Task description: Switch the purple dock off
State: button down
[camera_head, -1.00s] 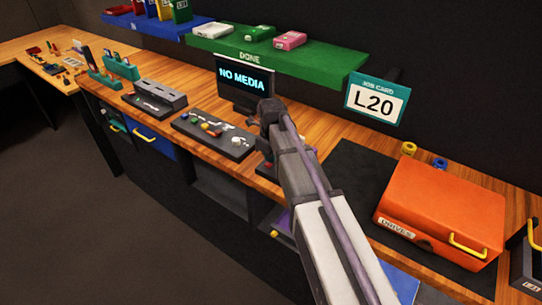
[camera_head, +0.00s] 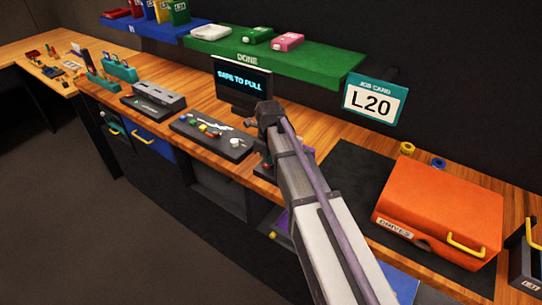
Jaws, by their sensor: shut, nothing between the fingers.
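My arm crosses the middle of the picture and hides the bench behind it. My gripper is hidden behind the arm. The purple dock is mostly or wholly hidden there too; a small purple patch (camera_head: 308,152) shows just right of the arm, and I cannot tell if it is part of the dock. A dark block with a reddish bit (camera_head: 265,170) shows left of the arm. No switch can be made out. The monitor (camera_head: 243,84) behind reads "SAFE TO PULL".
A black tray (camera_head: 235,153) with small parts and a grey dock-like unit (camera_head: 155,100) stand left on the bench. An orange drives case (camera_head: 440,205) sits on a dark mat at right. A green shelf (camera_head: 310,58) and the L20 job card (camera_head: 375,99) are above.

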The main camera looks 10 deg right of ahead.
jog(key=shift+s+a+f, duration=0.15)
jog(key=shift+s+f, duration=0.05)
jog(key=shift+s, duration=0.25)
jog(key=shift+s+a+f, duration=0.1)
jog(key=shift+s+f, duration=0.05)
jog(key=shift+s, duration=0.25)
notch_tip(320, 180, up, 15)
jog(key=w+p, duration=0.2)
jog(key=p, duration=1.3)
jog(key=shift+d, duration=0.4)
jog(key=shift+f, duration=0.2)
